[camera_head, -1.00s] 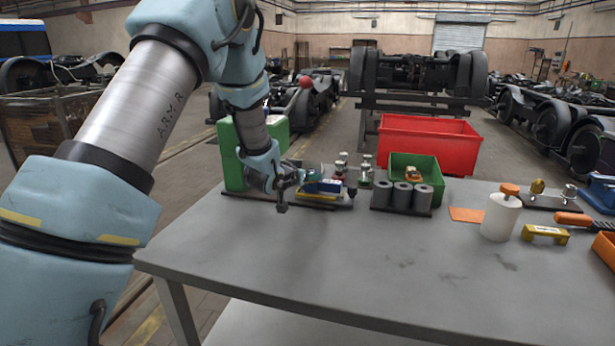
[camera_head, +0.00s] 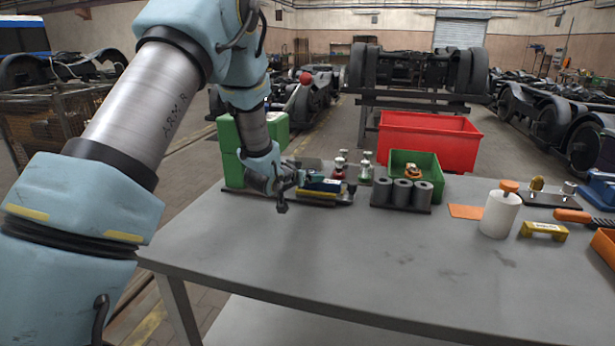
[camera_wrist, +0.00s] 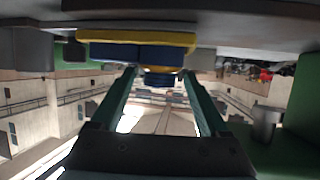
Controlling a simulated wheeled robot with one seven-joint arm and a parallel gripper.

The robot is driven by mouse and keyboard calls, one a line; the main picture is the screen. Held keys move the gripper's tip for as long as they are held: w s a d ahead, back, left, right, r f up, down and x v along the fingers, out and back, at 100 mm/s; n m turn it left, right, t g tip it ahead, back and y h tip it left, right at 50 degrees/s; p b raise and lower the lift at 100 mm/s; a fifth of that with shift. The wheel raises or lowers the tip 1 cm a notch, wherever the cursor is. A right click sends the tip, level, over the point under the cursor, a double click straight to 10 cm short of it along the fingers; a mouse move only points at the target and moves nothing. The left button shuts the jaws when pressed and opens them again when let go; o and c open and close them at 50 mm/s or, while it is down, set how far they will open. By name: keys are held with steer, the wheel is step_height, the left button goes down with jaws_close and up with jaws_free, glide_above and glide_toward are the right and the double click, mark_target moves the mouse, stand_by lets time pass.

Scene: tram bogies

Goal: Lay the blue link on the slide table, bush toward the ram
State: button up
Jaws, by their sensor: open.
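The blue link (camera_head: 325,185) lies over a yellow piece on a low dark base near the table's back left edge. In the wrist view the blue link (camera_wrist: 135,52) shows beside a yellow bar (camera_wrist: 135,38), with a rounded blue end between or just beyond my fingertips. My gripper (camera_head: 297,178) is just left of the link, level with it. Its two teal fingers (camera_wrist: 160,75) are apart. I cannot tell whether they touch the link. I cannot clearly make out the slide table or the ram; my wrist hides part of that area.
A green block (camera_head: 232,160) stands behind my wrist. Small metal-topped parts (camera_head: 365,168), grey cylinders (camera_head: 403,192) and a green bin (camera_head: 428,168) are to the right. A white bottle (camera_head: 500,213) and yellow piece (camera_head: 543,230) stand farther right. The table's front (camera_head: 380,270) is clear.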

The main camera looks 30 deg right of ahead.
steer(key=shift+a+r, duration=0.1)
steer(key=shift+r, duration=0.05)
